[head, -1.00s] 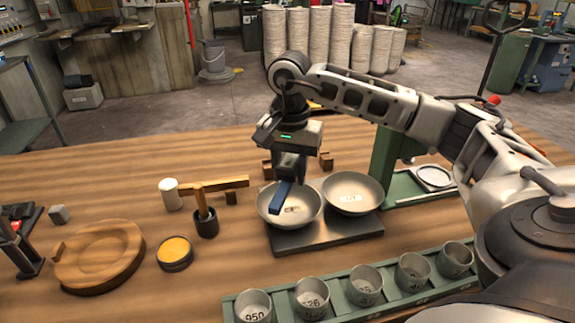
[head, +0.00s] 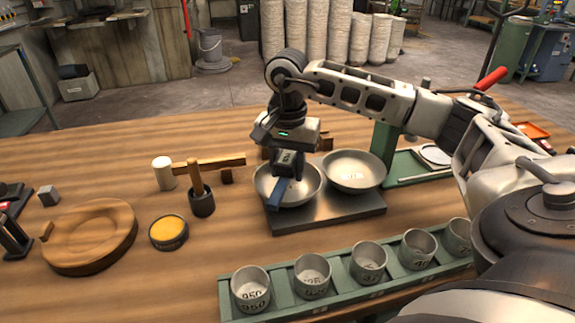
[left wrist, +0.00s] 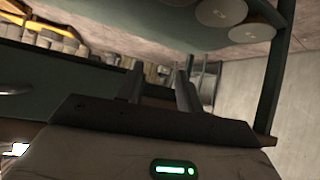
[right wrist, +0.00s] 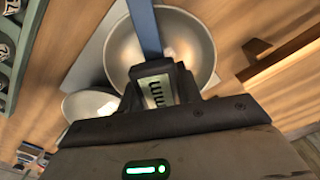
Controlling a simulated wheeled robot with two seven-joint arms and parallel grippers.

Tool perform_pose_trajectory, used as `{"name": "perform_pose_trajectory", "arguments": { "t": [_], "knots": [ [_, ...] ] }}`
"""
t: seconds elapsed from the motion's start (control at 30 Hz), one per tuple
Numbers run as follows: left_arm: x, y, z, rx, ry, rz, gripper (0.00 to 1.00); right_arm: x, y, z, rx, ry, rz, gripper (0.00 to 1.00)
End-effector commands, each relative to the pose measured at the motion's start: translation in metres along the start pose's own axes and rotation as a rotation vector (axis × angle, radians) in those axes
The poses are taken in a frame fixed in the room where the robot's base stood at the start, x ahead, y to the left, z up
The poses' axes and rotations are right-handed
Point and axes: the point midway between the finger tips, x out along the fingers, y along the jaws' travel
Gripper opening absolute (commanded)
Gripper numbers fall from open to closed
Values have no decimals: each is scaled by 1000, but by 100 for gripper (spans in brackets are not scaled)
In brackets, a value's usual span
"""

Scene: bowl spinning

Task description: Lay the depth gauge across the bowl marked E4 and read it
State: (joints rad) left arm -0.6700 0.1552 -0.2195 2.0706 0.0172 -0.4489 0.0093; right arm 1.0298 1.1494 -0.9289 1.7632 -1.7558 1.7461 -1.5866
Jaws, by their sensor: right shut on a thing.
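My right gripper (head: 287,163) is shut on the depth gauge, over the left one of two metal bowls. The gauge's blue bar (head: 279,192) crosses the near-left rim of the left bowl (head: 312,187) in the head view. In the right wrist view the gauge has a blue bar (right wrist: 145,28) and a pale plate with dark marks (right wrist: 157,92), above the bowl (right wrist: 200,45). I cannot tell whether it touches the rim. The right bowl (head: 353,172) has a label too small to read. My left gripper (left wrist: 159,88) is open and empty, away from the bowls.
Both bowls sit on a metal plate (head: 335,214). A green rack (head: 330,300) of numbered cups runs along the front. Table between dish and rack is clear.

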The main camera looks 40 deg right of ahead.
Motion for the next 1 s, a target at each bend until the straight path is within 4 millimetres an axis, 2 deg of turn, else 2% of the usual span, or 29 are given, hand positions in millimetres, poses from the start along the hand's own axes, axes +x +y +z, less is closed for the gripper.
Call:
{"name": "perform_pose_trajectory", "arguments": {
  "t": [0.9, 0.93, 1.0],
  "knots": [
    [5, 1, 2, -7, 3, -1, 36, 4, 0, 0, 0, 0, -1, 5],
    [5, 1, 2, -8, 4, -2, 36, 4, 0, 0, 0, 0, -1, 43],
    [5, 1, 2, -8, 4, -2, 36, 4, 0, 0, 0, 0, -1, 60]
  ]
}}
